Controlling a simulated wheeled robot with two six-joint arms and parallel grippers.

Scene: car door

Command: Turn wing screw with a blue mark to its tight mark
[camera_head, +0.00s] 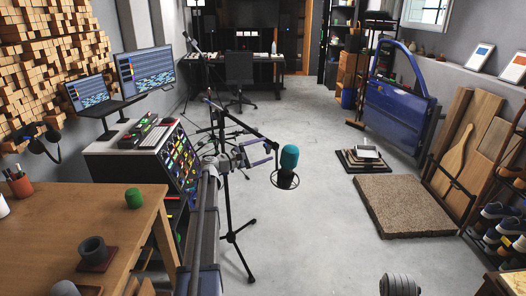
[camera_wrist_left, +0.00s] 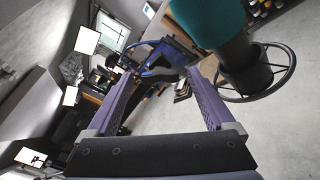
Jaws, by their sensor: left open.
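I cannot make out a wing screw or a blue mark in either view. My left gripper (camera_head: 266,152) is open and empty, beside a teal microphone (camera_head: 289,158) on a dark tripod stand (camera_head: 229,205). In the left wrist view, the two purple fingers of my left gripper (camera_wrist_left: 162,74) stand wide apart. The microphone (camera_wrist_left: 207,22) and its dark ring (camera_wrist_left: 285,84) are right of the fingers there, outside the gap. The blue car door (camera_head: 396,99) stands far back at the right. It shows small beyond the fingertips in the wrist view. My right gripper is not in view.
A wooden table (camera_head: 55,228) and a mixer cabinet (camera_head: 125,165) stand at the left. A speckled brown slab (camera_head: 405,206) lies on the floor at the right. A shoe rack (camera_head: 497,225) stands at the right edge. The grey floor between is mostly clear.

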